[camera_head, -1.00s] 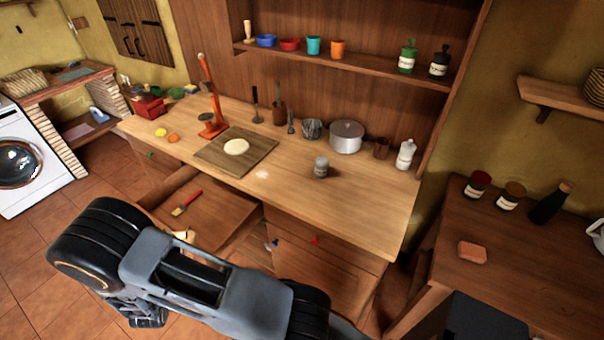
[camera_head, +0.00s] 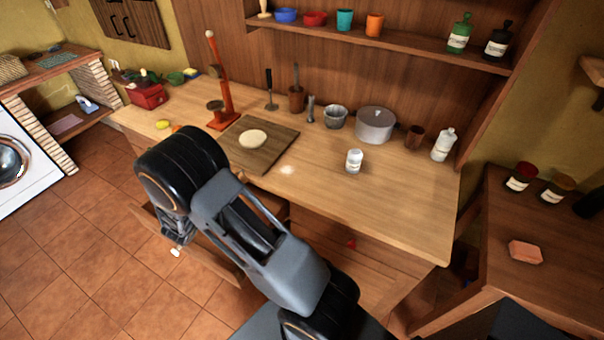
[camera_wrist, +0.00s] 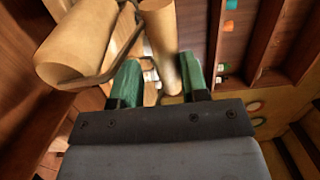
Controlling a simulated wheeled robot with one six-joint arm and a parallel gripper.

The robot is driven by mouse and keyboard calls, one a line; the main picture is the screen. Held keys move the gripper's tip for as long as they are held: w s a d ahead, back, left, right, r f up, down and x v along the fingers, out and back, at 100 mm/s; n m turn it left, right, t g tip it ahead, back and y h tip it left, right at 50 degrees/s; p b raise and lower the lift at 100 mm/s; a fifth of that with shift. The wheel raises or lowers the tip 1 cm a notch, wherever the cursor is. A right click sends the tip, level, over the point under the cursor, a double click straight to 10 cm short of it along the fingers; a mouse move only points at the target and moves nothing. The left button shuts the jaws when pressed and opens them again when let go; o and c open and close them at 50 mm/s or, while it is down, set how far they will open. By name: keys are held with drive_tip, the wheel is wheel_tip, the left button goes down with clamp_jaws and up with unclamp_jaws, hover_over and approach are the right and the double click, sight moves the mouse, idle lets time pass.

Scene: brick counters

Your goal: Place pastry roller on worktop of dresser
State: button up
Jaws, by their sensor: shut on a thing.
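The pastry roller shows large in the wrist view, with a thick pale wooden cylinder (camera_wrist: 75,42) at upper left. A dark bent rod and a pale handle (camera_wrist: 160,40) belong to it. My gripper (camera_wrist: 158,80) has green fingers, one on each side of the handle, shut on it. In the head view my gripper (camera_head: 177,240) hangs left of the dresser's front, largely hidden by my arm. A small pale bit of the roller (camera_head: 175,253) shows below it. The dresser's wooden worktop (camera_head: 385,205) lies to the right.
On the worktop stand a board (camera_head: 273,152) with dough, an orange stand (camera_head: 222,95), a white shaker (camera_head: 354,161) and a lidded pot (camera_head: 375,125). An open drawer (camera_head: 215,258) juts out beneath my arm. The front right of the worktop is clear.

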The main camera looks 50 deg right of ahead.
sight(240, 169)
drive_tip(key=d+m+g+b, duration=0.1)
drive_tip(key=d, duration=0.1)
drive_tip(key=d+m+g+h+b, duration=0.1)
drive_tip(key=d+g, duration=0.1)
drive_tip(key=d, duration=0.1)
drive_tip(key=d+m+g+b, duration=0.1)
drive_tip(key=d+b, duration=0.1)
drive_tip(key=shift+d+r+g, duration=0.2)
drive_tip(key=shift+r+g, duration=0.1)
drive_tip(key=shift+r, duration=0.05)
drive_tip(key=s+d+r+m+g+b, duration=0.1)
drive_tip(key=s+d+m+g+b, duration=0.15)
drive_tip(key=d, duration=0.25)
drive_tip(key=s+d+r+m+g+b, duration=0.1)
drive_tip(key=d+r+g+b, duration=0.15)
drive_tip(key=d, duration=0.25)
drive_tip(key=shift+g, duration=0.3)
drive_tip(key=d+f, duration=0.4)
drive_tip(key=s+d+f+p, duration=0.1)
drive_tip(key=d+f, duration=0.3)
drive_tip(key=s+d+f, duration=0.1)
drive_tip(key=d+f, duration=0.2)
drive_tip(key=d, duration=0.1)
drive_tip(key=shift+d+f+p, duration=0.2)
drive_tip(key=shift+f+p, duration=0.1)
drive_tip(key=shift+f, duration=0.65)
